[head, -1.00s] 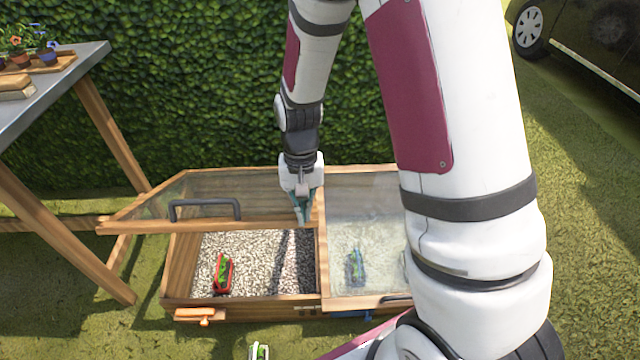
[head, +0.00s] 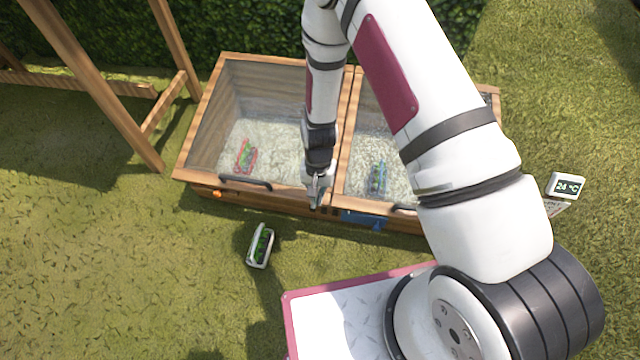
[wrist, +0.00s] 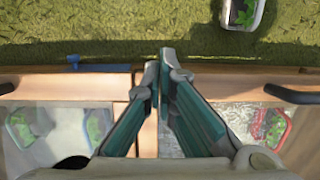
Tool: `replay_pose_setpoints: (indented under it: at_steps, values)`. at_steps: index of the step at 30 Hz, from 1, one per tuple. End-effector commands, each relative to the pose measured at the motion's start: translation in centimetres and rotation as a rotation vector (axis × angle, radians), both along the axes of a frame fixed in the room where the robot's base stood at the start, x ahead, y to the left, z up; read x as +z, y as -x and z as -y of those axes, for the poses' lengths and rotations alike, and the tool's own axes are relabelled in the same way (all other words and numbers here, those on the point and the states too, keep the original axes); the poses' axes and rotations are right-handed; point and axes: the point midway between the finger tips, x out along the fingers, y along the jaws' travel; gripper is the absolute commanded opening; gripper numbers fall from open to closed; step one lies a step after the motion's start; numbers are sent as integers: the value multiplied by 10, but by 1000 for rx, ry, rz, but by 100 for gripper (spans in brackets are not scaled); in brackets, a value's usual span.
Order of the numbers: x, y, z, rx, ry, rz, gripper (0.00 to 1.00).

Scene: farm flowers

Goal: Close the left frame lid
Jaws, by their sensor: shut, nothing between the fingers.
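The left frame lid (head: 205,125) is a glass pane in a wooden frame with a dark handle (head: 246,184) along its front edge. It lies down flat over the left compartment of the wooden cold frame (head: 285,205). A red tray of plants (head: 245,157) shows through its glass. My gripper (head: 316,196) is shut and empty, at the front edge by the divider between the two lids. In the wrist view my gripper (wrist: 158,72) points at the front wooden edge; the left lid's handle (wrist: 292,95) is at the right there. Whether the fingers touch the wood I cannot tell.
The right lid (head: 362,150) is down over a blue tray of plants (head: 377,178). A blue latch (head: 362,219) and an orange latch (head: 217,194) sit on the front wall. A white planter (head: 260,246) stands on the grass in front. A wooden table leg (head: 95,85) is at the left.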

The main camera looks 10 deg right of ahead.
Motion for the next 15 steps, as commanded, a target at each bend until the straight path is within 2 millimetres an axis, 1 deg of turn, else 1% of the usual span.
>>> replay_pose_setpoints:
  at_steps: [1, 6, 9, 15]
  values:
    - [-11, 0, 1, -1, 0, -2, 0]
    - [-33, -3, 1, -1, 0, -1, 0]
    - [-40, -4, 2, 0, 0, 0, 0]
    - [-48, -5, 3, 0, 0, 1, 0]
